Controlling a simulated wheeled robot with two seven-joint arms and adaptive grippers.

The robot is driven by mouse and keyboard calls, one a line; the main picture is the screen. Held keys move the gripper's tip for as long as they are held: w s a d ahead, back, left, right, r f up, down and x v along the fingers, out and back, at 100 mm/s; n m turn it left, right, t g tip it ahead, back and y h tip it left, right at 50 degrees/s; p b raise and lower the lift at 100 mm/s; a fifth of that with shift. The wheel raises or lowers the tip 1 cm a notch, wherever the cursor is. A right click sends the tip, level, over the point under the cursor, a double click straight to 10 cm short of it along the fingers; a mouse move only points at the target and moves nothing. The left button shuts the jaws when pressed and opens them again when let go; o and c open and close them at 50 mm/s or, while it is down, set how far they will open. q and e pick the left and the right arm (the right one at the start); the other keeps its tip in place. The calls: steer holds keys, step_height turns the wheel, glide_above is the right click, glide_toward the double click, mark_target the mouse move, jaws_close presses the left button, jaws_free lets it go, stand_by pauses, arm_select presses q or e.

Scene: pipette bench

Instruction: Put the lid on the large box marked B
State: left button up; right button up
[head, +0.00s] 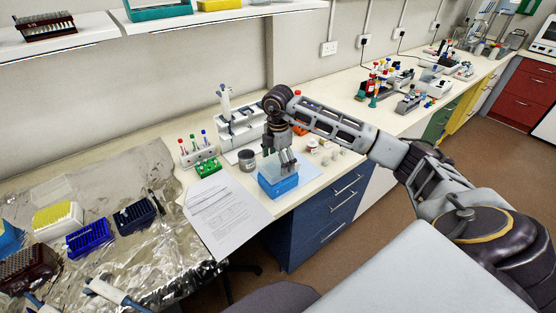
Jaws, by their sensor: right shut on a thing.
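A blue box (279,186) stands near the front edge of the bench, above the blue drawers. No letter B is legible on it at this size. A pale, see-through lid (266,167) shows at the top of the box. My right gripper (287,168) points down over the box and is shut on the lid. The fingers hide part of the lid and of the box's top. I cannot tell whether the lid is seated on the box or slightly above it. My left gripper is out of view.
A paper sheet (226,210) lies left of the box. A grey cup (246,161), a green rack (207,168) and a pipette stand (240,130) are behind it. Small vials (335,153) stand to the right. Tip racks (88,239) sit on foil at left.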

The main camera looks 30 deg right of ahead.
mark_target(278, 159)
steer(key=shift+f+b, duration=0.3)
steer(key=shift+f, duration=0.45)
stand_by(0.9)
steer(key=o, duration=0.9)
steer(key=shift+c, duration=0.2)
steer(key=shift+r, duration=0.1)
step_height(278, 159, up, 12)
stand_by(0.6)
jaws_close()
stand_by(0.6)
